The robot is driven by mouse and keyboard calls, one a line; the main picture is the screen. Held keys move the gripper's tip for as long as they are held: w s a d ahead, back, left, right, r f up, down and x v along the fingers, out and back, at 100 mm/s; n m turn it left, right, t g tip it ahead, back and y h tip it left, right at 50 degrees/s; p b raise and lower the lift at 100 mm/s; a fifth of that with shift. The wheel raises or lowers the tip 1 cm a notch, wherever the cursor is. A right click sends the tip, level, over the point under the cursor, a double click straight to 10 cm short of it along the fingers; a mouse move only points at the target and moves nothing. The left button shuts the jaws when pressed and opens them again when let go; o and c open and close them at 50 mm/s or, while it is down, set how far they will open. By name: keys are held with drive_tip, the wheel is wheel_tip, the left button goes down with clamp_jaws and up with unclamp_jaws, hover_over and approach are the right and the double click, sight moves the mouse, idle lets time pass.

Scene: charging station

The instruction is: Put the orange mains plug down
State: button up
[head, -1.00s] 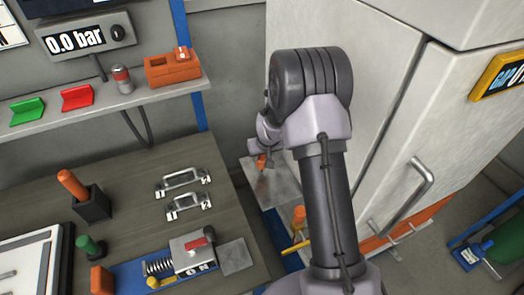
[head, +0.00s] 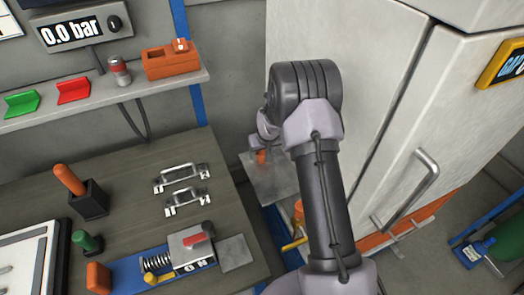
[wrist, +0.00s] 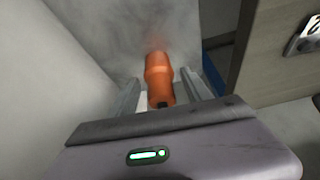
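The orange mains plug (wrist: 159,78) is in the middle of the wrist view, between the two fingers of my gripper (wrist: 160,77). Light gaps show between the plug and each finger, so the fingers look open around it. The plug's far end is at or very close to a grey metal plate (wrist: 190,40), with an orange tint on the plate there. In the head view the plug (head: 261,157) is a small orange patch over the plate (head: 275,185), partly hidden by my wrist. I cannot tell exactly how it touches the plate.
A pale cabinet (head: 345,50) stands close beside my arm on the right. The workbench (head: 140,150) on the left carries metal handles (head: 182,178), an orange-handled tool in a black holder (head: 90,198) and a clamp device (head: 190,247). A shelf (head: 120,98) runs behind.

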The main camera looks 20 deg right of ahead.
drive_tip(key=shift+r, duration=0.25)
drive_tip(key=s+a+r+p, duration=0.1)
drive_tip(key=s+a+r, duration=0.3)
drive_tip(key=r, duration=0.5)
drive_tip(key=s+a+r+m+p, duration=0.15)
drive_tip(key=s+r, duration=0.35)
drive_tip(key=r, duration=0.5)
drive_tip(key=s+a+r+p, duration=0.1)
drive_tip(key=s+a+r, duration=0.3)
drive_tip(key=r, duration=0.5)
drive_tip(key=s+a+r, duration=0.2)
drive_tip(key=s, duration=0.5)
drive_tip(key=s+a+r+m+y, duration=0.1)
drive_tip(key=s+a+r, duration=0.1)
drive_tip(key=s, duration=0.6)
drive_tip(key=s+a+r+m+t+y, duration=0.1)
drive_tip(key=s+a+r, duration=0.1)
drive_tip(key=s, duration=0.5)
drive_tip(key=shift+s+a+r, duration=0.25)
drive_tip(key=shift+s+a, duration=0.15)
drive_tip(key=shift+a, duration=0.1)
